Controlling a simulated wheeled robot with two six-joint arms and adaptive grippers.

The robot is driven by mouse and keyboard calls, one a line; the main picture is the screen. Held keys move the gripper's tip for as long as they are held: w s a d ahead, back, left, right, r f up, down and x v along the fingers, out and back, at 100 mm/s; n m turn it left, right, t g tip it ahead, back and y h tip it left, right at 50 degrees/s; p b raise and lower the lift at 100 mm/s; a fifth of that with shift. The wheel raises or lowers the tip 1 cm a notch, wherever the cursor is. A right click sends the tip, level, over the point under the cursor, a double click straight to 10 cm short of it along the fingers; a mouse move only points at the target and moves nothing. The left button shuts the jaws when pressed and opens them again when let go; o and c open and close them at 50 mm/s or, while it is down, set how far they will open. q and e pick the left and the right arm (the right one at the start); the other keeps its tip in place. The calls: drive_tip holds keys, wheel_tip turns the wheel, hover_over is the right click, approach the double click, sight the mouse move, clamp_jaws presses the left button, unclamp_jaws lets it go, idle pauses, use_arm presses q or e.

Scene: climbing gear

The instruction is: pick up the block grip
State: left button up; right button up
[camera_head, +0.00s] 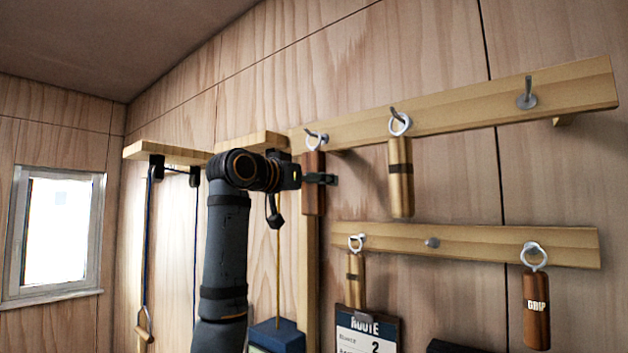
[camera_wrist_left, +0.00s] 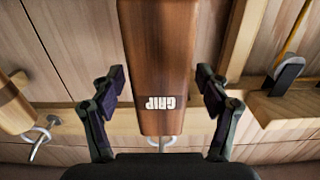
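The block grip (camera_head: 313,186) is a reddish-brown wooden block hanging by an eye bolt from a hook on the upper rail. In the left wrist view the block grip (camera_wrist_left: 160,60) appears upside down, with white GRIP lettering on its face. My left gripper (camera_head: 322,179) is level with the block in the head view. In the left wrist view the left gripper (camera_wrist_left: 160,78) is open, one finger on each side of the block. Slim gaps seem to show between pads and block. My right gripper is not in view.
The upper rail (camera_head: 460,111) also holds a tan cylinder grip (camera_head: 400,178) and a bare hook (camera_head: 526,94). The lower rail (camera_head: 490,242) carries a small cylinder grip (camera_head: 355,282) and a dark GRIP cylinder (camera_head: 536,308). A ROUTE board (camera_head: 367,332) is below. A window (camera_head: 58,230) is at left.

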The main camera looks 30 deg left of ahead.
use_arm(q)
drive_tip(key=shift+s, duration=0.2)
drive_tip(key=c, duration=1.3)
drive_tip(key=shift+r, duration=0.2)
